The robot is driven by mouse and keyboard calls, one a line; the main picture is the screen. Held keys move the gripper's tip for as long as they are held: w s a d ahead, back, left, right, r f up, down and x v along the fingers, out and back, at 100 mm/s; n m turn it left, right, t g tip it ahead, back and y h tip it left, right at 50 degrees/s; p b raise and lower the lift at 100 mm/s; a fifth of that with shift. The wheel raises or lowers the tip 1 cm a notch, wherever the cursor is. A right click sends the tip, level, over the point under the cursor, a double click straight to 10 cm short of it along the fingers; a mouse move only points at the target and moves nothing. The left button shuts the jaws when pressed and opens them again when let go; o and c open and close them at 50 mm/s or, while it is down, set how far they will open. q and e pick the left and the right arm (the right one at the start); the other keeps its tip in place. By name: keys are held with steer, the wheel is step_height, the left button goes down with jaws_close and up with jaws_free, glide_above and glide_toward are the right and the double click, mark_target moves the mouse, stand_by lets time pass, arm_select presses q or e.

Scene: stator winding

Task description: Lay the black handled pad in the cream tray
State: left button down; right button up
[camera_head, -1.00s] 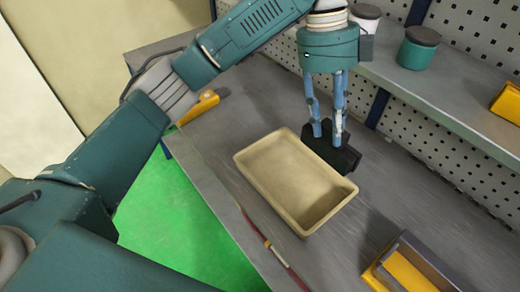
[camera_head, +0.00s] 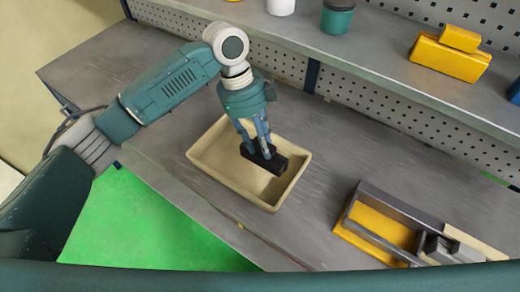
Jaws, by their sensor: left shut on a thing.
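The cream tray (camera_head: 213,180) sits on the grey workbench in the middle of the view. The black handled pad (camera_head: 272,163) is over the inside of the tray, towards its right part. My left gripper (camera_head: 256,150) points down over the tray and is shut on the pad. The fingers hide part of the pad and its handle. I cannot tell whether the pad touches the tray floor. My right gripper is not in view.
A yellow and grey fixture (camera_head: 385,228) stands on the bench at the lower right. A shelf (camera_head: 400,70) behind carries yellow blocks (camera_head: 450,55), a green jar (camera_head: 337,17) and a white jar (camera_head: 281,6). The bench between tray and fixture is clear.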

mark_target(260, 152)
arm_select(q)
steer(key=shift+d+f, duration=0.1)
steer(key=shift+f, duration=0.35)
step_height(260, 152, down, 3)
steer(key=shift+f+p, duration=0.2)
steer(key=shift+p, duration=0.3)
steer(key=shift+f, duration=0.2)
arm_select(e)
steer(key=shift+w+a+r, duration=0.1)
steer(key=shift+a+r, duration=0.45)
arm_select(q)
steer(key=shift+f, duration=0.1)
steer(key=c, duration=1.3)
jaws_free()
steer(key=shift+f, duration=0.1)
steer(key=shift+o, duration=0.2)
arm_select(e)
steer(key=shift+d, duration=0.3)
